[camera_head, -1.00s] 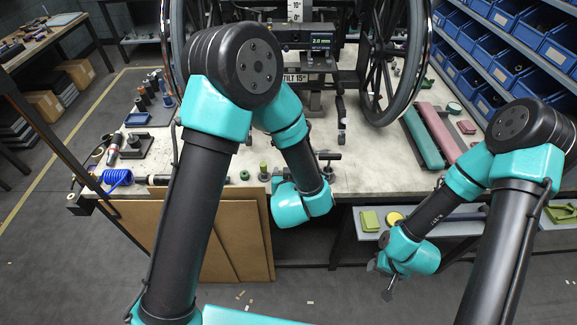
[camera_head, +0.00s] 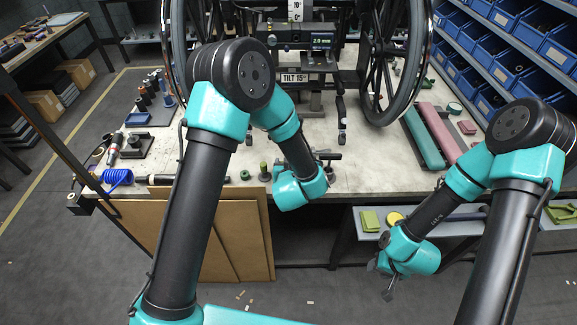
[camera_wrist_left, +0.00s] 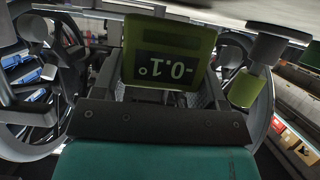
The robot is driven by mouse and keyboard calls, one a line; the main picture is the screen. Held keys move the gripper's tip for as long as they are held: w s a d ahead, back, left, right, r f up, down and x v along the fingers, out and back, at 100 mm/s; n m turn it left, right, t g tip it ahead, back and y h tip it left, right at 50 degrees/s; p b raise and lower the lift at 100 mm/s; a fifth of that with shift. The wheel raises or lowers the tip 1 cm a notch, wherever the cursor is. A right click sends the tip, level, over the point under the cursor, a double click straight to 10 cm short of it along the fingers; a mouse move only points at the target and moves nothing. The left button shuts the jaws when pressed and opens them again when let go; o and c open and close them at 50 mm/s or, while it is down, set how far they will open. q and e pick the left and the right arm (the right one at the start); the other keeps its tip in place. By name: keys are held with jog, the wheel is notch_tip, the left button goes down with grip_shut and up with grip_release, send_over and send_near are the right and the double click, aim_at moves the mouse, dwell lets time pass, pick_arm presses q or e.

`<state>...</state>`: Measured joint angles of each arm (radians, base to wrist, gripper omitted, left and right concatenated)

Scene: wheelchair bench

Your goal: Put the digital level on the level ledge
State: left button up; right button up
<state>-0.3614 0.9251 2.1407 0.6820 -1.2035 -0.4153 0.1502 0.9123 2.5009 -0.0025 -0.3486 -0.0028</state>
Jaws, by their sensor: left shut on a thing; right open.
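The digital level (camera_wrist_left: 170,50) is a green block in the left wrist view. Its dark display reads -0.1°, upside down in the picture. My left gripper (camera_wrist_left: 160,86) is shut on it, with a grey finger at each side. In the head view my left wrist is over the bench's front edge, and its jaws and the level are hidden. My right gripper (camera_head: 388,284) is open and empty, low in front of the shelf under the bench. I cannot make out the level ledge for certain; a TILT 15° plate (camera_head: 296,78) shows on the wheelchair frame.
A small green-topped cylinder (camera_head: 264,172) stands near the front edge. Long green (camera_head: 424,138) and pink (camera_head: 440,130) pieces lie at the right. Blue bins (camera_head: 515,62) line the right rack.

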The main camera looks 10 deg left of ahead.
pick_arm(q)
jog(key=shift+f, duration=0.45)
jog(key=o, duration=1)
jog(key=shift+f, duration=0.1)
jog(key=shift+s+r, duration=0.2)
jog(key=v, duration=1.1)
jog(key=shift+s+d+r, duration=0.1)
jog(key=shift+s+r, duration=0.05)
jog(key=shift+s, duration=0.15)
jog(key=shift+o, duration=0.3)
